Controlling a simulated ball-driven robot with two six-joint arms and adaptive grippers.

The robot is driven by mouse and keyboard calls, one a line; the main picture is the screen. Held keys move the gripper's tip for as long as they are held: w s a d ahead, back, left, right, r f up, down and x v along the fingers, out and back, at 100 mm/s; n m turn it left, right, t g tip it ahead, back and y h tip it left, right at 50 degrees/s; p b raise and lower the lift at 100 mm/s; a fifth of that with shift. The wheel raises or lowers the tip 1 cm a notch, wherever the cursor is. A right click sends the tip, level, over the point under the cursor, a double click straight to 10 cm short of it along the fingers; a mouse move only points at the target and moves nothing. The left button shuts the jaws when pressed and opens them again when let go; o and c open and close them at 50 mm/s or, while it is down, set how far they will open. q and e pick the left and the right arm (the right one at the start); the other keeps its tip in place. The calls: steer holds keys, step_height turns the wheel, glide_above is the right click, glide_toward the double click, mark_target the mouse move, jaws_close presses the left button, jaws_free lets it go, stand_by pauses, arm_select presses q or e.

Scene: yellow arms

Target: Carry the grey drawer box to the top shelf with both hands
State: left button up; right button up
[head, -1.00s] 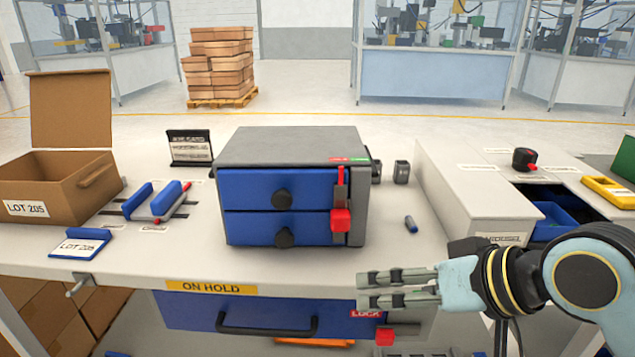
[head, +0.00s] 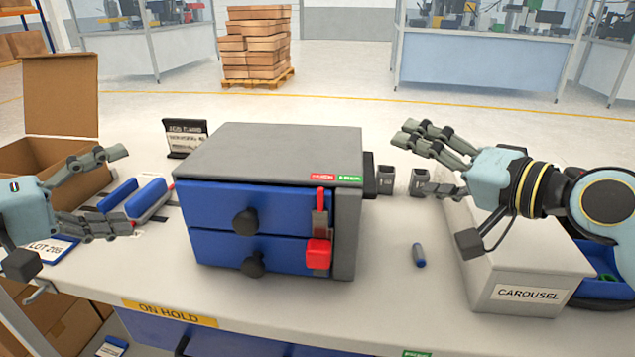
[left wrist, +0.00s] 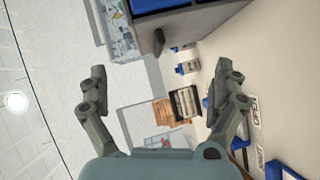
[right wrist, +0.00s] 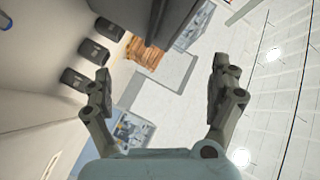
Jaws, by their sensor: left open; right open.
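The grey drawer box (head: 275,152) stands on the table in the middle of the head view. It has two blue drawers with dark round knobs and a red latch (head: 318,252) at the right of its front. My left gripper (head: 122,190) is open and empty, left of the box and apart from it. My right gripper (head: 420,160) is open and empty, right of the box, with a gap between. In the left wrist view a part of the box (left wrist: 190,20) shows at the top. No top shelf is clearly seen.
A cardboard box (head: 60,95) stands at the left, behind my left gripper. A card holder (head: 186,138) is behind the box. A carousel unit (head: 525,290) stands at the right.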

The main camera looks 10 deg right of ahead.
mark_target(187, 177)
arm_select(q)
steer(key=shift+s+a, duration=0.1)
arm_select(e)
steer(key=shift+s+a, duration=0.1)
arm_select(q)
steer(key=x, duration=1.1)
steer(key=shift+r, duration=0.1)
arm_select(e)
steer(key=x, duration=1.1)
arm_select(q)
steer(key=shift+c, duration=0.4)
arm_select(e)
steer(key=shift+c, duration=0.4)
